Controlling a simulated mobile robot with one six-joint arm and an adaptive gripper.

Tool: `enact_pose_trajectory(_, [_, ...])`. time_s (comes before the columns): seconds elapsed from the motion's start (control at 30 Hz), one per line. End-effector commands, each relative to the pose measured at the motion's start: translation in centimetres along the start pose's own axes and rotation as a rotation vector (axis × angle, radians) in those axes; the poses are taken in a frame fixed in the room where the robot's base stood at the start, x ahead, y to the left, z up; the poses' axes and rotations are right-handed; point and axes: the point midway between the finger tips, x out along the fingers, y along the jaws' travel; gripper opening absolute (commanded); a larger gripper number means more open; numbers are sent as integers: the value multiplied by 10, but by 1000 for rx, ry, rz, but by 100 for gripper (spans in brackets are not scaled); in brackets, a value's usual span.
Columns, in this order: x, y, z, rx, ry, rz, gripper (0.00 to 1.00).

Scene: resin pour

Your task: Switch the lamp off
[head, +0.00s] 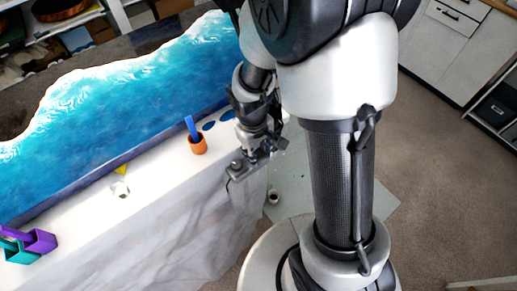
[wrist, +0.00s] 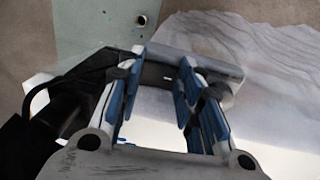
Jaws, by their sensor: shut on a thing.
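My gripper (head: 262,147) is over the white table's right end in the head view. In the wrist view my gripper (wrist: 166,78) has its blue-padded fingers closed on a grey bar-shaped thing (wrist: 203,65), probably the lamp, lying across the fingertips. A dark round knob (wrist: 216,91) shows beside the right finger. In the head view the grey thing (head: 240,168) is partly hidden by my gripper, near the table's front edge. I cannot tell whether it is lit, and its switch cannot be made out for sure.
The white-covered table (head: 165,178) bears a blue wave-patterned slab (head: 130,95). An orange cup (head: 198,146) with a blue stick stands left of my gripper. Purple (head: 42,241) and green containers (head: 20,250) stand at lower left. A small round thing (head: 273,197) is on the pale floor mat (head: 292,170).

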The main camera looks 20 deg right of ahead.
Motion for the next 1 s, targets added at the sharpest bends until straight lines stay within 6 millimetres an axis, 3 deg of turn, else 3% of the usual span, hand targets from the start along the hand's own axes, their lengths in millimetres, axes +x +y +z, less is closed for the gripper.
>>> enact_pose_trajectory(0.67, [0,3,0,0,2,-105,9])
enact_pose_trajectory(0.7, [0,3,0,0,2,-105,34])
enact_pose_trajectory(1.0, [0,3,0,1,2,-104,53])
